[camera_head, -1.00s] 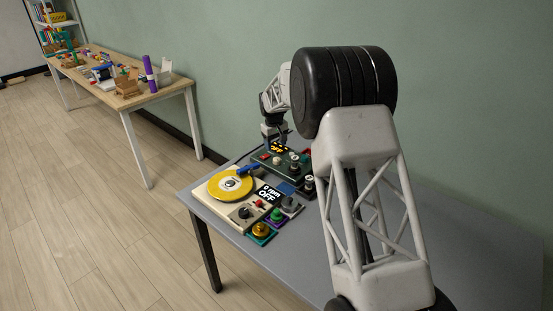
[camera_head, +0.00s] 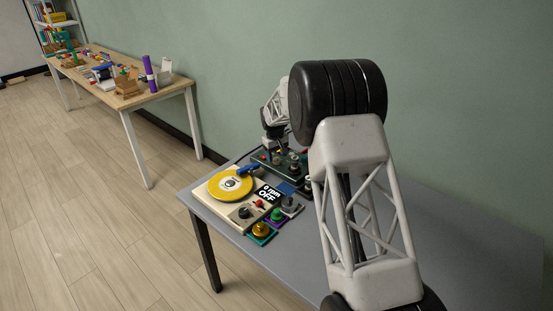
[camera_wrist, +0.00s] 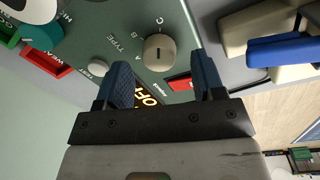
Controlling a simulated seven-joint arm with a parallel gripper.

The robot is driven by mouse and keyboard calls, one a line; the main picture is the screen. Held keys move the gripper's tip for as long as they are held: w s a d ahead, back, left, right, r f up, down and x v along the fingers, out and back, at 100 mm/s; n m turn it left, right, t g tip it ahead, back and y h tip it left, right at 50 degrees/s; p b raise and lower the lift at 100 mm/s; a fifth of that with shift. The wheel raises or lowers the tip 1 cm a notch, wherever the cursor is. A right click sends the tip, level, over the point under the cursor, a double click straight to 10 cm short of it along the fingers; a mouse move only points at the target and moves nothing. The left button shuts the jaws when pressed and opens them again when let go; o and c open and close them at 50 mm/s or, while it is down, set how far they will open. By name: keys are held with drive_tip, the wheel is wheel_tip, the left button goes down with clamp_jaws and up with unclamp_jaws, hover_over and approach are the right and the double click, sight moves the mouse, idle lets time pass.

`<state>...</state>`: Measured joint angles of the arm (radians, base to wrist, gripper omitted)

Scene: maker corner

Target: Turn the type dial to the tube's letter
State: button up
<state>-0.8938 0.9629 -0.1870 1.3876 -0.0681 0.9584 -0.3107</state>
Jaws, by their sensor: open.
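The type dial (camera_wrist: 160,52) is a round beige knob with a short dark mark, on a dark green panel (camera_wrist: 190,92). The word TYPE and the letters A, B and C are printed beside it. In the wrist view my gripper (camera_wrist: 160,64) is open, its two blue fingers apart, one to each side of the dial's lower edge. I cannot tell whether they touch it. In the head view the panel (camera_head: 268,169) stands at the table's back, with my gripper (camera_head: 278,148) over it, partly hidden. I cannot make out the tube or its letter.
A lit display (camera_wrist: 149,97) is partly covered by a finger. A white button (camera_wrist: 98,67) and a red piece (camera_wrist: 182,84) are near the dial. A turntable device with a yellow disc (camera_head: 230,184) stands in front of the panel. The grey table's right part (camera_head: 460,240) is clear.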

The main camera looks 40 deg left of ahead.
drive_tip(key=shift+f, duration=0.95)
drive_tip(key=c, duration=0.9)
